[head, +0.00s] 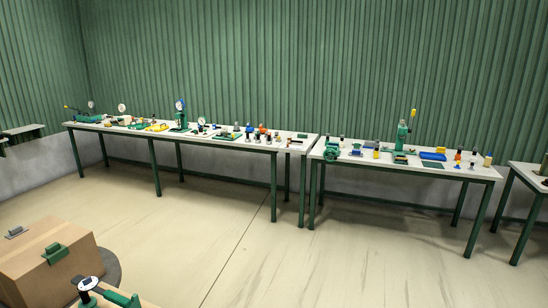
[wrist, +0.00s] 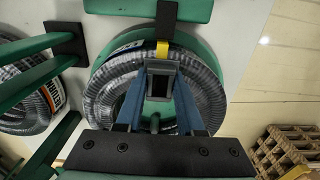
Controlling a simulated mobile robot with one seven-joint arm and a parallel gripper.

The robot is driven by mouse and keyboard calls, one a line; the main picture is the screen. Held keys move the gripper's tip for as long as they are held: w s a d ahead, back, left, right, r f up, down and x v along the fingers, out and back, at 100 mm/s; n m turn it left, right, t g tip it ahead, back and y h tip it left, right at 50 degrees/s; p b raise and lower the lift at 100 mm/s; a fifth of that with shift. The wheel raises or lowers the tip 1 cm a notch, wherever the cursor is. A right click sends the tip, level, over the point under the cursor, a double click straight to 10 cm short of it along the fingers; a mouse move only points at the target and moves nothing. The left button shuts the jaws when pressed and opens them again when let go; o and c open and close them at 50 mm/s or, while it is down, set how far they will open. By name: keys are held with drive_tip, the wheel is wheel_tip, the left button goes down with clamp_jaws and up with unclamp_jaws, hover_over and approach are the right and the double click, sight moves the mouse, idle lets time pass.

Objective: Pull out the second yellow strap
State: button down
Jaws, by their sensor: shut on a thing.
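In the wrist view a short yellow strap (wrist: 162,48) lies over the top of a grey ribbed hose coil (wrist: 100,98). The coil sits on a round green holder (wrist: 188,42). My gripper (wrist: 160,72) has its blue fingers in front of the coil, with the tips at the lower end of the strap. The fingers are shut on the strap; a dark squarish piece shows between them, and the exact grip is partly hidden. The head view shows neither my gripper nor the coils.
In the wrist view another hose coil (wrist: 28,108) with a label lies at left, near green bars and a black bracket (wrist: 67,39). A wooden pallet (wrist: 290,150) stands at lower right. In the head view, workbenches (head: 300,147) line the wall and a cardboard box (head: 45,265) stands lower left; the floor between is clear.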

drive_tip(key=shift+w+r+p, duration=0.15)
drive_tip(key=shift+r+p, duration=0.35)
idle(0.4)
drive_tip(key=shift+a+r+p, duration=0.1)
drive_tip(key=shift+r+p, duration=0.65)
drive_tip(key=shift+p, duration=0.05)
drive_tip(key=shift+r+p, duration=0.75)
drive_tip(key=shift+p, duration=0.05)
drive_tip(key=shift+r+p, duration=1.2)
drive_tip(key=shift+p, duration=0.05)
wheel_tip(320, 180, up, 3)
drive_tip(key=p, duration=0.3)
drive_tip(key=shift+f, duration=0.1)
drive_tip(key=shift+r, duration=1.7)
